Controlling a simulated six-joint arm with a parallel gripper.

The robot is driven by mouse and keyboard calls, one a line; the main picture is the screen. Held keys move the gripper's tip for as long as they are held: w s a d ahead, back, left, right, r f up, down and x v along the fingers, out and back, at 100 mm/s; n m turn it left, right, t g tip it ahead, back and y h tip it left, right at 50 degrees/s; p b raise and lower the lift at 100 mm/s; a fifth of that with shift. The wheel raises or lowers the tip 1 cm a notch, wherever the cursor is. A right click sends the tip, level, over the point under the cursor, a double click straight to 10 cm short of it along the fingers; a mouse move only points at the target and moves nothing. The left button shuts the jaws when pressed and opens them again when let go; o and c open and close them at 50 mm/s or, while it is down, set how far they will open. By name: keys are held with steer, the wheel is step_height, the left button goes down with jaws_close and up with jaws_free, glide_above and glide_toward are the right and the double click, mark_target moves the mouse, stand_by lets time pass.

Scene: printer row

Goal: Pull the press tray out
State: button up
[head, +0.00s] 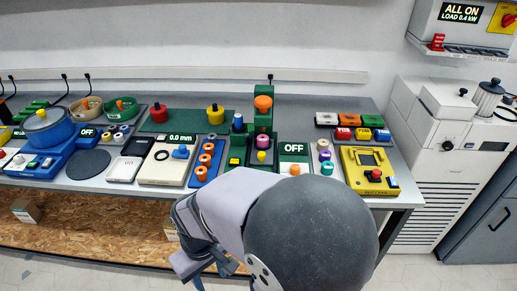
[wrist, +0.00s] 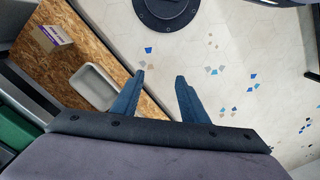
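My gripper (wrist: 159,76) is open and empty in the wrist view, its two blue fingers apart over the floor. In the head view my gripper (head: 203,272) hangs in front of the bench, below the top's front edge. A green upright device (head: 263,124) with an orange knob on top stands on the bench and looks like the press. My arm covers the area in front of it. I cannot make out a press tray there. In the wrist view a shallow grey tray (wrist: 94,86) lies on the chipboard shelf, left of the fingers and apart from them.
The bench top (head: 100,183) is crowded with devices, including a blue pot unit (head: 45,133) and a yellow device (head: 370,172). A chipboard shelf (head: 90,228) runs below it. A small box (wrist: 51,38) sits on that shelf. The floor (wrist: 230,75) in front is clear.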

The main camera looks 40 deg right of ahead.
step_height(320, 180, up, 16)
steer(key=w+d+n+p, duration=0.1)
steer(key=d+p, duration=0.1)
steer(key=p, duration=1.3)
steer(key=n+h+b, duration=1.3)
steer(key=n+b, duration=0.4)
steer(key=b, duration=0.1)
glide_toward(261, 154)
steer(key=shift+s+d+f, duration=0.2)
steer(key=shift+s+f, duration=0.1)
steer(key=shift+f, duration=0.35)
steer(key=shift+w+d+r+h, duration=0.2)
steer(key=shift+w+d+h, duration=0.1)
steer(key=shift+w, duration=0.1)
steer(key=shift+p+x, duration=0.55)
steer(key=shift+x, duration=3.05)
